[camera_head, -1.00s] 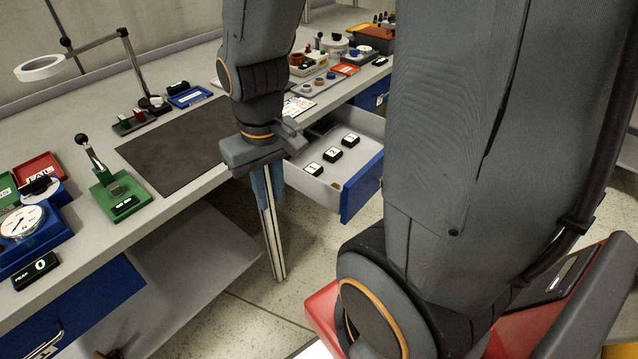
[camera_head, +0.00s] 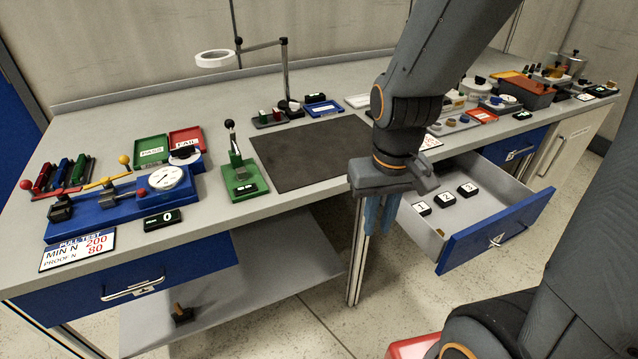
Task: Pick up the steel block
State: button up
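I cannot pick out a steel block for certain in this view. My gripper (camera_head: 380,216) hangs with its blue fingers pointing down, in front of the bench edge and beside the open drawer's left wall. Nothing shows held below the fingers, but the gap between them is too unclear to tell open from shut. Part of the drawer's near left is hidden by my gripper.
The bench carries a dark mat (camera_head: 305,155), a green lever press (camera_head: 238,178), a blue pull tester (camera_head: 120,208), green and red trays (camera_head: 186,140), and a lamp-like arm with a white ring (camera_head: 215,58). Bins and jars crowd the back right. A lower shelf (camera_head: 250,270) lies beneath.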

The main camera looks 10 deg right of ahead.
aim_at(241, 173)
jog(key=u, duration=1.3)
jog(key=i, duration=0.8)
jog(key=z, duration=1.8)
